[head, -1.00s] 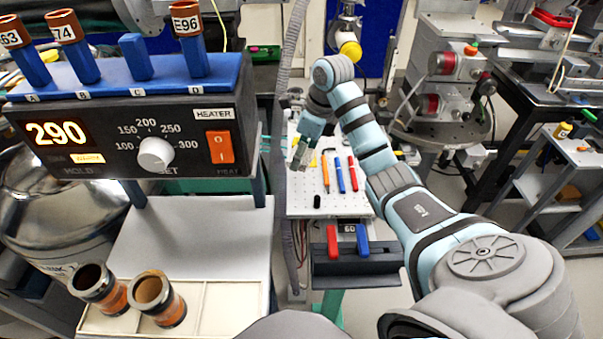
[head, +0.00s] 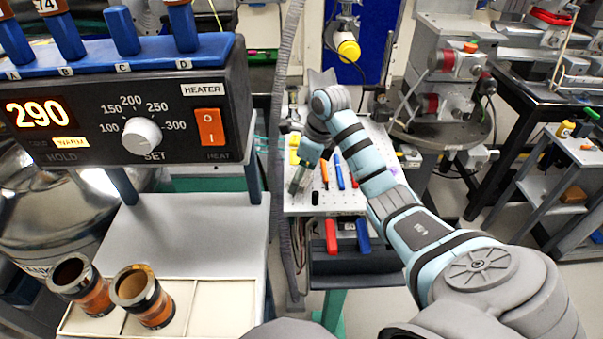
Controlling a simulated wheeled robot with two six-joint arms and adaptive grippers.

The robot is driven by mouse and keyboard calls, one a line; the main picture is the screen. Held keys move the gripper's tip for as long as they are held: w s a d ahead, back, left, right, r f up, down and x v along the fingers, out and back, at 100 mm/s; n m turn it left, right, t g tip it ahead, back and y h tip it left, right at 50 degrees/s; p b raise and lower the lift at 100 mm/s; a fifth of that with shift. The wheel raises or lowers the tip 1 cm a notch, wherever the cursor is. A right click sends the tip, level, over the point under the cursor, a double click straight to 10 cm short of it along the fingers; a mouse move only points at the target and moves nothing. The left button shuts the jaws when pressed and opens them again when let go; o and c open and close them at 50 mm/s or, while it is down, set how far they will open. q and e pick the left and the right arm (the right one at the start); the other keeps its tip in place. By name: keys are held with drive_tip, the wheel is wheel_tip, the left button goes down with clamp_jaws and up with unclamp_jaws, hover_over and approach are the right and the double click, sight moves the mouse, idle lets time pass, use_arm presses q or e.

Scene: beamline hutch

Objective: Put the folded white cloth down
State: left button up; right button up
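I cannot make out the folded white cloth in the head view. My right gripper (head: 298,180) reaches in from the right and points down over the left part of a white perforated board (head: 330,203). It is small and seen side-on, so I cannot tell whether its fingers are apart or hold anything. My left gripper is out of view.
Orange and blue pens (head: 339,171) and a black cap (head: 315,198) lie on the board. A red and a blue block (head: 363,236) sit in front. The heater unit (head: 130,115) stands left, above two amber jars (head: 143,296) in a pale tray (head: 222,307).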

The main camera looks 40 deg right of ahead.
sight(307, 178)
drive_tip(key=shift+r, duration=0.2)
drive_tip(key=p+v, duration=0.2)
drive_tip(key=v, duration=0.4)
drive_tip(key=shift+w, duration=0.1)
drive_tip(key=p+v, duration=0.5)
drive_tip(key=v, duration=0.1)
drive_tip(key=shift+p, duration=0.4)
